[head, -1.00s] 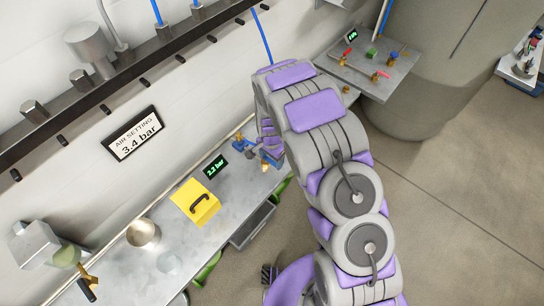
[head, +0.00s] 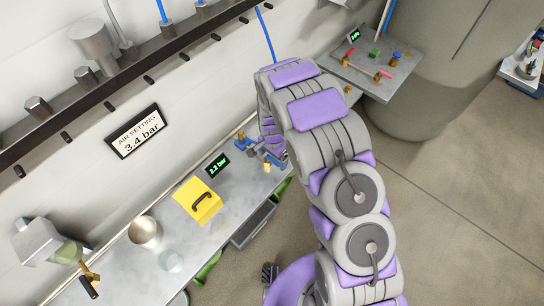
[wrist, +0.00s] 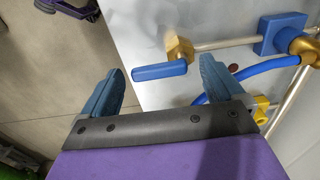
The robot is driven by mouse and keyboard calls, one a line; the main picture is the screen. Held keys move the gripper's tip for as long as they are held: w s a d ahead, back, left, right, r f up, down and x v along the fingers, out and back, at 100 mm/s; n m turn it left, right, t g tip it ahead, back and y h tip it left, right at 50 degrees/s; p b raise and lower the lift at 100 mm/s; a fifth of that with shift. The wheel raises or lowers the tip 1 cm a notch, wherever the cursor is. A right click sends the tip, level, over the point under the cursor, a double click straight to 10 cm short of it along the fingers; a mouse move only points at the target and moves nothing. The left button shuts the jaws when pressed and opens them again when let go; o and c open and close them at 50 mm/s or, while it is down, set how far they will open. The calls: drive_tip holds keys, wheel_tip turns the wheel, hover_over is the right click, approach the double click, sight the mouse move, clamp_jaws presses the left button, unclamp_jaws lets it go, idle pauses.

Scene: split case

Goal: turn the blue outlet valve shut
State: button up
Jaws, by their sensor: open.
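In the wrist view, the outlet valve has a blue lever handle (wrist: 160,71) and a brass body (wrist: 179,47) on a metal pipe. My gripper (wrist: 160,84) is open, with one dark blue finger on each side of the lever's free end. In the head view, my gripper (head: 275,153) is over the far end of the metal bench and partly hidden by my arm. The valve is small and hard to make out there.
The bench (head: 135,270) carries a green-lit 2.2 bar display (head: 217,165), a yellow plate with a black handle (head: 197,200) and a metal cup (head: 145,232). A wall sign (head: 137,131) reads air setting 3.4 bar. A blue hose (wrist: 265,67) runs beside the right finger.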

sight(272, 159)
wheel_tip(272, 159, up, 17)
drive_tip(key=p, duration=0.1)
drive_tip(key=shift+a, duration=0.15)
idle(0.4)
drive_tip(key=s+d+r+n+b, duration=0.2)
drive_tip(key=s+d+r+n, duration=0.1)
drive_tip(key=s+d+r, duration=1.05)
drive_tip(key=s+d+n+g+b, duration=0.1)
drive_tip(key=s+d+n, duration=0.2)
drive_tip(key=s, duration=1.9)
drive_tip(key=shift+n+g+b, duration=0.3)
drive_tip(key=shift+n+g, duration=0.1)
drive_tip(key=shift+n, duration=0.5)
